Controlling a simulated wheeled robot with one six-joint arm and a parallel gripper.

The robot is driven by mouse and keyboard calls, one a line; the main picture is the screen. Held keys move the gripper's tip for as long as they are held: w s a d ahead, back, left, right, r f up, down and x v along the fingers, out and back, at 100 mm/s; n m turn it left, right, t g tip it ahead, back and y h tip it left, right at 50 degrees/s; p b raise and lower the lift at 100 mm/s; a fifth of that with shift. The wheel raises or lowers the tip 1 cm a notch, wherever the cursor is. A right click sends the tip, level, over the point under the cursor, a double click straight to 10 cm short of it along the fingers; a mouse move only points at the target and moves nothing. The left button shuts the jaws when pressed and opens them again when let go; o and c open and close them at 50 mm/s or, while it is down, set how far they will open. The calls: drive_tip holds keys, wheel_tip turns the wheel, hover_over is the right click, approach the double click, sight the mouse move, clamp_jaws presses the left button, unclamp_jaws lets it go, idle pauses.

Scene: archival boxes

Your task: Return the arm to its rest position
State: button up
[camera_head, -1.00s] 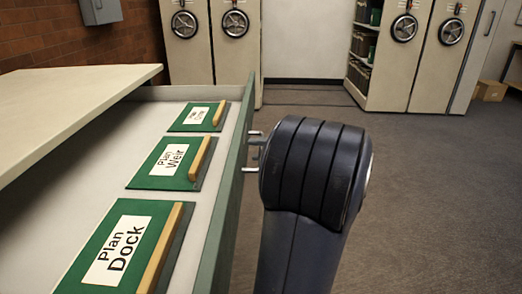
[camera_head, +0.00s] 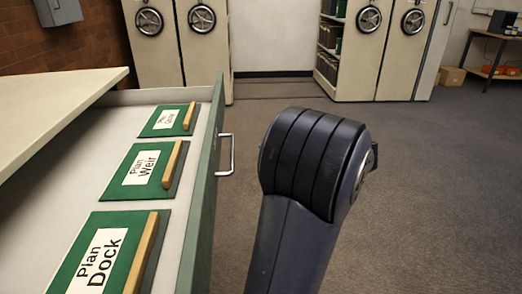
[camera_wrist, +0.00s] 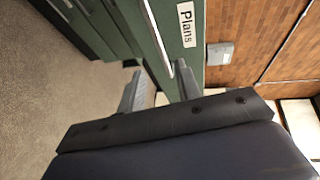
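My arm (camera_head: 310,165) rises in the front middle of the head view, right of the open green drawer (camera_head: 204,190). My gripper (camera_wrist: 160,84) shows in the wrist view with its two grey fingers apart and nothing seen between their tips. It is hidden behind the arm in the head view. The drawer's metal handle (camera_head: 231,155) stands clear of the arm in the head view. In the wrist view the handle bar (camera_wrist: 158,38) lies just beyond the fingertips, near the drawer front with its "Plans" label (camera_wrist: 186,25).
The drawer holds green boards labelled Plan Dock (camera_head: 98,262) and Plan Weir (camera_head: 142,168), plus a third farther back (camera_head: 168,118). A cream cabinet top (camera_head: 60,105) lies left. Wheeled shelving (camera_head: 395,60) stands behind. Carpet (camera_head: 440,200) on the right is clear.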

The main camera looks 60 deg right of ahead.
sight(232, 152)
idle(0.3)
drive_tip(key=b+x, duration=0.3)
drive_tip(key=x, duration=0.7)
drive_tip(key=shift+f, duration=0.1)
drive_tip(key=shift+w+a, duration=0.1)
drive_tip(key=shift+w, duration=0.35)
drive_tip(key=shift+w+a, duration=0.15)
drive_tip(key=shift+f, duration=0.1)
